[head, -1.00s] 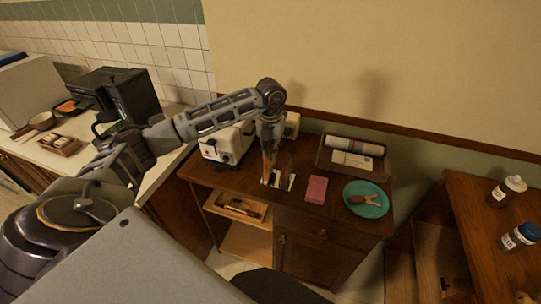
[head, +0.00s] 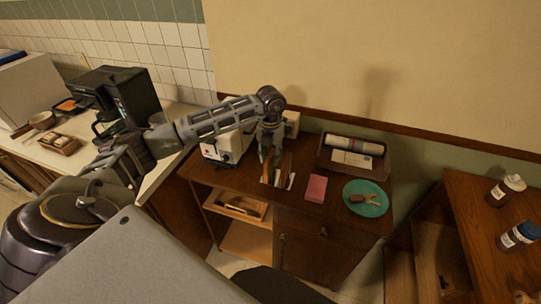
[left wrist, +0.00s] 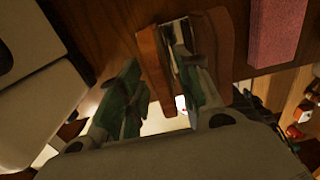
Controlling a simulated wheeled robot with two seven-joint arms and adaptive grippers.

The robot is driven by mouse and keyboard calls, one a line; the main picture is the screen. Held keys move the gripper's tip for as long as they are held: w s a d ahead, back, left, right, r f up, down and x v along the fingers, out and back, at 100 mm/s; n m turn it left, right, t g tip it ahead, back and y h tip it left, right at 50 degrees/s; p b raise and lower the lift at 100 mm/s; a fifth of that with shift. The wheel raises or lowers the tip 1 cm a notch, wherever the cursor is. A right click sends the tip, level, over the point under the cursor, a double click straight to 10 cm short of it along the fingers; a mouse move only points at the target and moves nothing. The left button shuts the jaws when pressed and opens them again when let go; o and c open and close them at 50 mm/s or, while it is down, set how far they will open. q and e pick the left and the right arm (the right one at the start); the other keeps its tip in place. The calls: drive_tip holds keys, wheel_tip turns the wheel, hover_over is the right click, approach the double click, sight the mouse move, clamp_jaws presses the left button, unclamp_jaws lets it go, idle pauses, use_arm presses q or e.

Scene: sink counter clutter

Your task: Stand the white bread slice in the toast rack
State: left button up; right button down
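My left gripper (head: 267,156) hangs over the dark wooden cabinet, in front of a white toaster (head: 226,146). In the left wrist view its two fingers (left wrist: 157,82) are apart, with no clear object held between them. Just beyond the fingertips is a brown wooden holder (left wrist: 226,48) with two side walls and pale, shiny material between them. In the head view this holder (head: 284,166) shows beside the gripper, with narrow white edges (head: 278,178) in it. I cannot tell whether these are the bread slice. The gripper partly hides the holder. My right gripper is out of view.
A pink block (head: 316,188), a teal plate (head: 365,199) with a brown item on it, and a brown tray (head: 325,161) are to the right. A wooden piece with pale contents (head: 60,144) is on the left counter. Bottles (head: 505,190) stand far right.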

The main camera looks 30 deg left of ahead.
use_arm(q)
drive_tip(key=shift+r, duration=0.2)
drive_tip(key=shift+r, duration=0.35)
wheel_tip(320, 180, up, 11)
drive_tip(key=b, duration=0.2)
idle(0.4)
drive_tip(key=shift+r, duration=0.1)
idle(0.8)
